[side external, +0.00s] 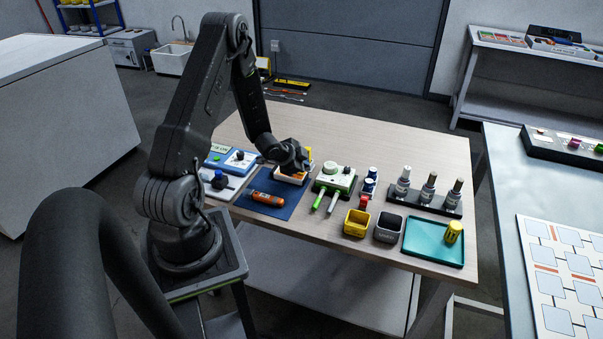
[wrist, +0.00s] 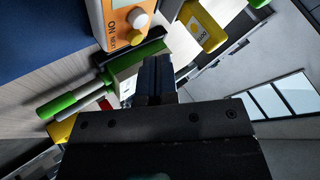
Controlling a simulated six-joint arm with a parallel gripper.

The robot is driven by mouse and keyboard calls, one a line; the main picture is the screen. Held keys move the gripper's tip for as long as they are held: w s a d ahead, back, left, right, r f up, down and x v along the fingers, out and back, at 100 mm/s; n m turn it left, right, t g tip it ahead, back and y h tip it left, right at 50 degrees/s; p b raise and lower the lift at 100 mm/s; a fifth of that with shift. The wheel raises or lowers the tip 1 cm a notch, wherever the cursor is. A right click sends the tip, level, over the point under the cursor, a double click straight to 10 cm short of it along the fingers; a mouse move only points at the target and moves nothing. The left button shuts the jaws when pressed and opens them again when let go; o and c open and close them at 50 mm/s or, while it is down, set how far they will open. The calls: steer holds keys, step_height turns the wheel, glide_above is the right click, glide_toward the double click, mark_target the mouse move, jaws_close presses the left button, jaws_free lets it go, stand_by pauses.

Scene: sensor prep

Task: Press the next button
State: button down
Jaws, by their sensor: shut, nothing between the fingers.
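A white box with an orange front panel (wrist: 122,22) is at the top of the wrist view. In the side view the box (side external: 288,177) sits on the table, partly hidden beneath my gripper (side external: 303,168). In the wrist view my gripper (wrist: 156,66) is shut and empty, its fingertips just below and right of the buttons.
A green-handled device (side external: 335,182) stands right of the box. A blue mat (side external: 270,212) with an orange cylinder (side external: 267,199) lies left. Yellow (side external: 357,223) and grey (side external: 388,229) cups, a teal tray (side external: 425,249) and several bottles (side external: 428,188) are farther right.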

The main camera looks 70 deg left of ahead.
steer(key=shift+f, duration=0.15)
stand_by(0.4)
steer(key=shift+f, duration=0.25)
steer(key=shift+f, duration=0.4)
stand_by(0.6)
stand_by(0.4)
steer(key=shift+r, duration=0.85)
steer(key=shift+r, duration=2.5)
